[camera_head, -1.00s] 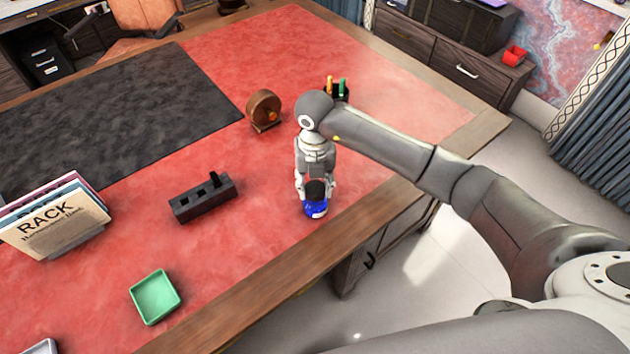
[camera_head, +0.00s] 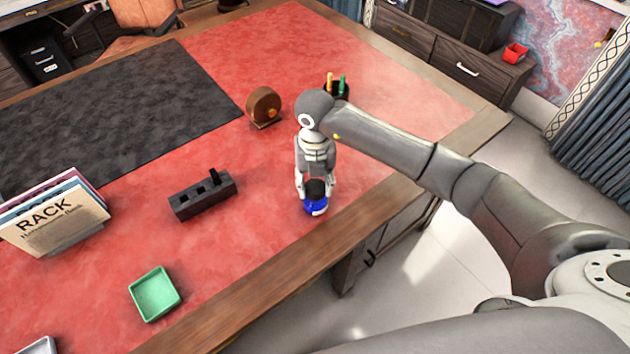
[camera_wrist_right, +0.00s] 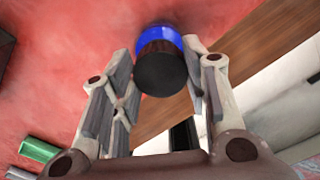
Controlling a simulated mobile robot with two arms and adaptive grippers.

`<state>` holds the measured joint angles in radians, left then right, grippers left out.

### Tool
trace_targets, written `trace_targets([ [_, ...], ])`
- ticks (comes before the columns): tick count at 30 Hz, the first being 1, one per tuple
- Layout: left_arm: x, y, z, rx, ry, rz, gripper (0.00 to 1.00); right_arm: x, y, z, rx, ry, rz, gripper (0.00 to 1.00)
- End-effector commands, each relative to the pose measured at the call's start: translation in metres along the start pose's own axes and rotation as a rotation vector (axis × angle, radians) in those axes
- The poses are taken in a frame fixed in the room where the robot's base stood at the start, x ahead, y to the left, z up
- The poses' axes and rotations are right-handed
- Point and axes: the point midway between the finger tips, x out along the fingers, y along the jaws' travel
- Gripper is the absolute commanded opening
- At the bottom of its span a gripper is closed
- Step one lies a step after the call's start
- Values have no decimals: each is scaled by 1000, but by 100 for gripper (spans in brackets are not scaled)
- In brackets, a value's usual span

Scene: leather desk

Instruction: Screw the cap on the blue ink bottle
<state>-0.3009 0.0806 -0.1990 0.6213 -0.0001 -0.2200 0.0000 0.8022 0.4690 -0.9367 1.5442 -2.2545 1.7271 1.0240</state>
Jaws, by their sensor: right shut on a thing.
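The blue ink bottle (camera_head: 314,206) stands upright on the red leather near the desk's front edge. Its dark cap (camera_head: 315,187) sits on top of it; whether it is fully seated cannot be told. My right gripper (camera_head: 315,189) points down over the bottle with its fingers on either side of the cap and is shut on it. In the right wrist view the dark cap (camera_wrist_right: 160,68) shows between the fingers, with the blue bottle (camera_wrist_right: 158,36) behind it. My left gripper is not in view.
A dark slotted holder (camera_head: 203,196) and a green tray (camera_head: 155,294) lie to the left. A round wooden object (camera_head: 264,108) and a pen cup (camera_head: 336,90) stand behind. Books (camera_head: 52,215) stand at far left. The desk's wooden edge (camera_head: 290,266) is close in front.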

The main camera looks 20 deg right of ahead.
Motion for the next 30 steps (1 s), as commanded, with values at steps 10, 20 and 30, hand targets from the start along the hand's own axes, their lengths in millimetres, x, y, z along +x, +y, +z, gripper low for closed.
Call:
trace_targets([
  [10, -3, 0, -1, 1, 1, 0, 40, -6, 0, 0, 0, -1, 0, 30],
  [20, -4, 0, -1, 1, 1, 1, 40, -6, 0, 0, 0, 0, 0, 30],
  [30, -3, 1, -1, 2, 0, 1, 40, -6, 0, 0, 0, 0, 0, 30],
])
